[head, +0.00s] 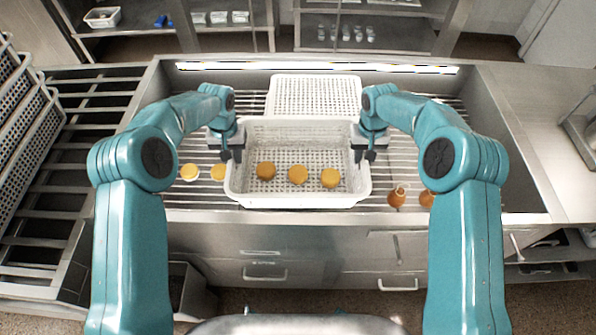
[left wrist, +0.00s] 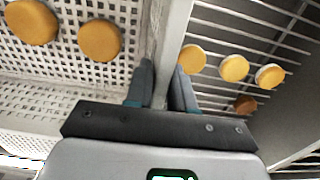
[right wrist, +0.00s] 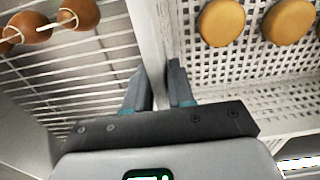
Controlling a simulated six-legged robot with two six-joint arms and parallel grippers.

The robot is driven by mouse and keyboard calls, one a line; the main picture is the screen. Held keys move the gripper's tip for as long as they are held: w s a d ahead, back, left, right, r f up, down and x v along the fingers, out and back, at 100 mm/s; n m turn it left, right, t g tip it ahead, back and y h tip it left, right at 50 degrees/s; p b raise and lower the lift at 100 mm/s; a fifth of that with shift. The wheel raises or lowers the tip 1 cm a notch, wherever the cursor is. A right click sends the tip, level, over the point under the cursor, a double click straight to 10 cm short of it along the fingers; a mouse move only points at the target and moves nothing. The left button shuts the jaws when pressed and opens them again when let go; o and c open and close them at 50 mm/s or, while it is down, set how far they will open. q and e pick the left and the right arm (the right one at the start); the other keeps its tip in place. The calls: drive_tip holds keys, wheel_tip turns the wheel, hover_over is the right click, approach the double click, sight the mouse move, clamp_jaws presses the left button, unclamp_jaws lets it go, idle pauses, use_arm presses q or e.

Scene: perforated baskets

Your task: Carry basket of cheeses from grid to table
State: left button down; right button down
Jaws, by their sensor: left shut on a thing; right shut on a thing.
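A white perforated basket (head: 296,200) stands over the metal grid (head: 385,205) in the middle of the head view. Three round orange-yellow cheeses lie in it in a row, the middle one (head: 298,174) near its centre. My left gripper (head: 231,154) is shut on the basket's left wall, which runs between its fingers in the left wrist view (left wrist: 162,85). My right gripper (head: 364,153) is shut on the right wall, also seen in the right wrist view (right wrist: 160,85). I cannot tell whether the basket touches the grid.
Another white perforated basket (head: 315,95) lies behind. Loose cheeses (head: 189,173) lie on the grid to the left, and brown tied gourd-shaped cheeses (head: 397,196) to the right. Stacked baskets (head: 25,130) stand at far left. The steel table (head: 530,130) at right has clear room.

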use_arm(q)
drive_tip(key=shift+d, duration=0.25)
use_arm(e)
drive_tip(key=shift+a, duration=0.25)
use_arm(q)
drive_tip(key=shift+r, duration=0.1)
use_arm(e)
drive_tip(key=shift+r, duration=0.1)
